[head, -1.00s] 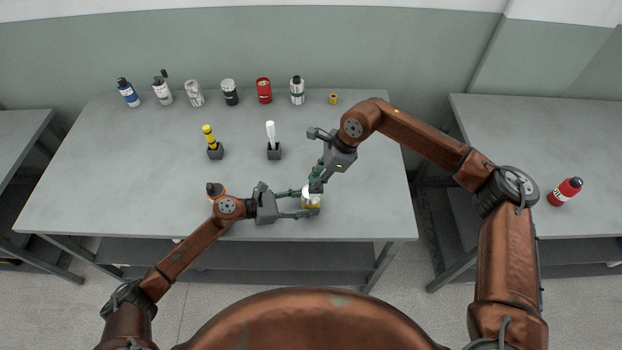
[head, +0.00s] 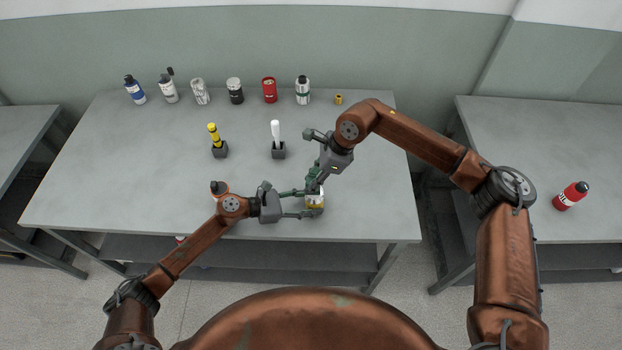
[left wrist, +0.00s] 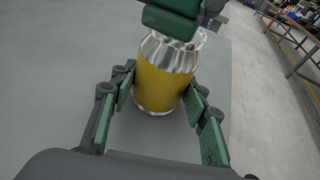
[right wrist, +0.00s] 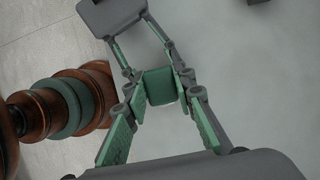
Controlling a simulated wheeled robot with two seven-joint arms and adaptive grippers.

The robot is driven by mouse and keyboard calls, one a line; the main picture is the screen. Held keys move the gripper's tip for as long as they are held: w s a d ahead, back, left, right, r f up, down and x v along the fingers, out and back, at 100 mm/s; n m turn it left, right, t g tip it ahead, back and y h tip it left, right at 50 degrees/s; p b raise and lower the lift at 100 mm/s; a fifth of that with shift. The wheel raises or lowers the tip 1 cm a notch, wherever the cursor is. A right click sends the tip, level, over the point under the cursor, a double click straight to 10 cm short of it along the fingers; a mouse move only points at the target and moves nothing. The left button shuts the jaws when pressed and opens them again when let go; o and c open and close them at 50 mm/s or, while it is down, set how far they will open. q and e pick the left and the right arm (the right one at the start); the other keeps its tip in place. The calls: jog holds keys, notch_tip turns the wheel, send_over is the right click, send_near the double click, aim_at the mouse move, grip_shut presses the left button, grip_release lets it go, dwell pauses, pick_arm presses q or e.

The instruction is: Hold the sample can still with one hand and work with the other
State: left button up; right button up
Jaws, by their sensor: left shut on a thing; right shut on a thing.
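The sample can (head: 315,201) is a yellow and silver can near the table's front edge. It stands upright between the fingers of my left gripper (head: 302,203), which is shut on its sides. The yellow body also shows in the left wrist view (left wrist: 164,82). My right gripper (head: 315,182) is right above the can's top. In the right wrist view a green block-like piece (right wrist: 161,87) sits between its fingertips; I cannot tell what it is. The can is hidden in that view, and part of its silver rim is covered in the left wrist view.
Several cans and bottles, including a red can (head: 269,90), line the table's back edge beside a small yellow cap (head: 339,99). Holders carry a yellow tool (head: 213,135) and a white tool (head: 276,131). A dark-topped container (head: 218,187) stands behind my left arm.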

jog(key=shift+s+d+f, duration=0.2)
jog(key=shift+s+d, duration=0.05)
jog(key=shift+d, duration=0.1)
jog(key=shift+r, duration=0.1)
jog(key=shift+w+r, duration=0.1)
jog(key=shift+r, duration=3.4)
pick_arm(q)
jog(key=o, duration=0.9)
jog(key=shift+o, duration=0.2)
jog(key=shift+a, duration=0.1)
